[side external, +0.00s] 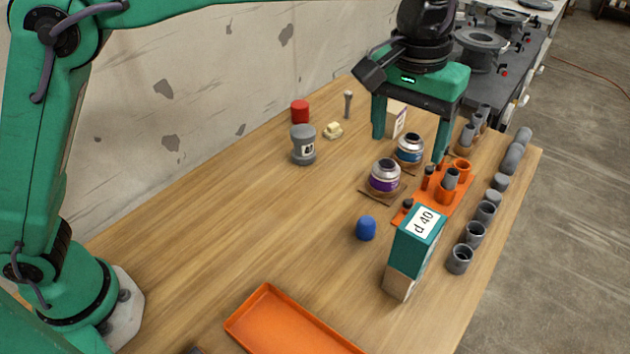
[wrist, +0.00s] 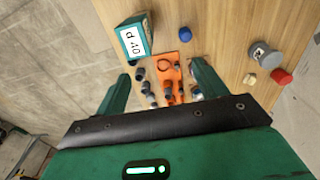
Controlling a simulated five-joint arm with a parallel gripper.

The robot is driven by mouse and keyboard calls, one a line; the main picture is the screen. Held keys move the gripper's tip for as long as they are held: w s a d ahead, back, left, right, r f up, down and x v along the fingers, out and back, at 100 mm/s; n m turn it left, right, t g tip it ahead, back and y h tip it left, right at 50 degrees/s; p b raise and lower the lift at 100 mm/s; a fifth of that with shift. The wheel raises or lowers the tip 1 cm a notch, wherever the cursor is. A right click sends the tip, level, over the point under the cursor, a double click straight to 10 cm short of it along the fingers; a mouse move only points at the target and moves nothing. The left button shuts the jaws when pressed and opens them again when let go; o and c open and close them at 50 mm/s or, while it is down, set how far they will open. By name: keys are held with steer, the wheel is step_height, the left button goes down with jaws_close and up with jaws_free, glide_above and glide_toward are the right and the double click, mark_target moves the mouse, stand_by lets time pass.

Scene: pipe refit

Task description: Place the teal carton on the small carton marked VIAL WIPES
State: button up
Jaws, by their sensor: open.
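The teal carton (side external: 408,250), labelled "d 40" on its top, stands near the table's right side. It appears to rest on a small cardboard-coloured carton (side external: 399,285), of which only the lower part shows. No VIAL WIPES print is legible on it. The teal carton also shows in the wrist view (wrist: 134,55), at the upper left. My gripper (side external: 408,149) is open, fingers down, farther back on the table and apart from the teal carton. Another pale carton (side external: 396,119) with small print shows between or behind the fingers. In the wrist view my gripper (wrist: 161,72) has nothing between its fingers.
Two jars, purple-labelled (side external: 384,178) and blue-labelled (side external: 409,149), stand near an orange holder (side external: 433,199). Several grey pipe pieces (side external: 475,234) line the right edge. A blue cap (side external: 366,228), grey container (side external: 303,146) and orange tray (side external: 268,289) lie left; mid-left table is clear.

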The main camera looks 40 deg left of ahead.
steer(key=s+a+r+t, duration=0.1)
steer(key=s+a+r, duration=0.15)
steer(key=a, duration=0.85)
steer(key=s+a+r+t, duration=0.15)
steer(key=s+a, duration=0.25)
steer(key=a, duration=0.7)
steer(key=s+a+f+t, duration=0.2)
steer(key=s+a+f, duration=0.6)
steer(key=s+a, duration=0.3)
steer(key=shift+s+a+f+t, duration=0.25)
steer(key=shift+s+t, duration=0.1)
steer(key=shift+s, duration=0.55)
